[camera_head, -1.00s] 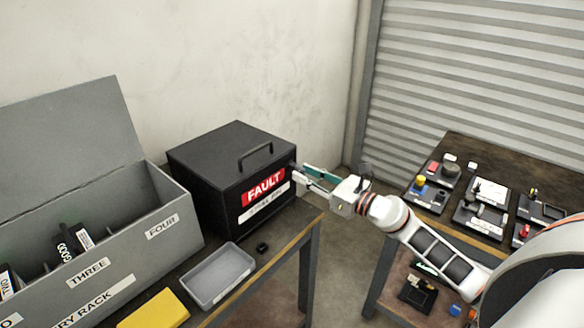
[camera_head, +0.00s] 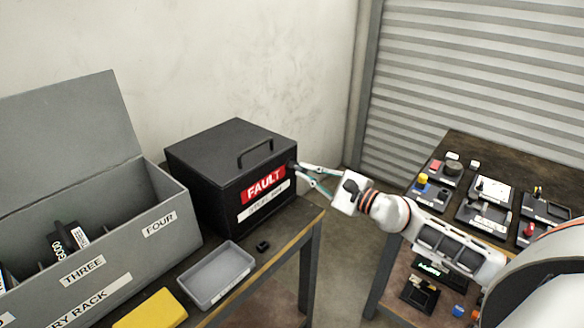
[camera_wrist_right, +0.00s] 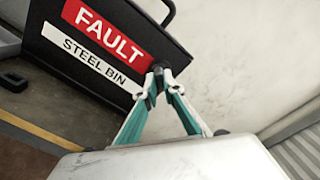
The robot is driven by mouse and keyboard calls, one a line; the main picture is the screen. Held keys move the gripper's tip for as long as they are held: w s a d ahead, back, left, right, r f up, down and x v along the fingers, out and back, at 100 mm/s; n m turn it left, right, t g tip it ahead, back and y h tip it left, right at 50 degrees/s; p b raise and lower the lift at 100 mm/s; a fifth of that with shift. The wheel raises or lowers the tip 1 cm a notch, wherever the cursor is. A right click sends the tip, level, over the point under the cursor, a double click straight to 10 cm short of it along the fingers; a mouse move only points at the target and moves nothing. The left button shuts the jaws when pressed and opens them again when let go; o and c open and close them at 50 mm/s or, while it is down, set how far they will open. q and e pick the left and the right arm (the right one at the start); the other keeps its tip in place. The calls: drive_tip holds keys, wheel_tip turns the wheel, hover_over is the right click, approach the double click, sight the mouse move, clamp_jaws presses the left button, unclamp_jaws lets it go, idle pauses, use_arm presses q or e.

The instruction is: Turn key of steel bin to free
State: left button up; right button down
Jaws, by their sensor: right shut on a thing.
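The steel bin (camera_head: 232,172) is a black lidded box with a handle on top and a red FAULT label. It stands at the back of the workbench and also shows in the right wrist view (camera_wrist_right: 65,71). Its key (camera_wrist_right: 157,68) is a small dark knob at the front's right edge, mostly hidden by fingertips. My right gripper (camera_head: 297,174) reaches in from the right, its fingertips closed around the key; in the right wrist view the gripper (camera_wrist_right: 158,84) has both fingers meeting at it. My left gripper is out of view.
A grey battery rack (camera_head: 150,252) with an open lid stands left of the bin. A grey tray (camera_head: 218,276), a small black piece (camera_head: 263,246) and a yellow block (camera_head: 152,310) lie in front. A second table (camera_head: 510,165) with several devices stands at right.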

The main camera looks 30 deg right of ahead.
drive_tip(key=n, duration=0.3)
drive_tip(key=shift+n+p, duration=0.35)
drive_tip(key=shift+n, duration=0.05)
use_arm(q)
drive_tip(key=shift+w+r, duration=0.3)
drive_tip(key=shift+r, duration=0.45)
use_arm(e)
drive_tip(key=shift+n, duration=0.4)
drive_tip(key=shift+r+n+p, duration=0.1)
drive_tip(key=shift+n+p, duration=0.25)
drive_tip(key=shift+n, duration=0.75)
drive_tip(key=c, duration=2.1)
unclamp_jaws()
drive_tip(key=shift+c, duration=0.2)
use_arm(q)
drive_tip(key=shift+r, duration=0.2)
use_arm(e)
drive_tip(key=shift+o, duration=0.3)
drive_tip(key=shift+s, duration=0.15)
drive_tip(key=shift+s+d, duration=0.2)
drive_tip(key=v, duration=1.1)
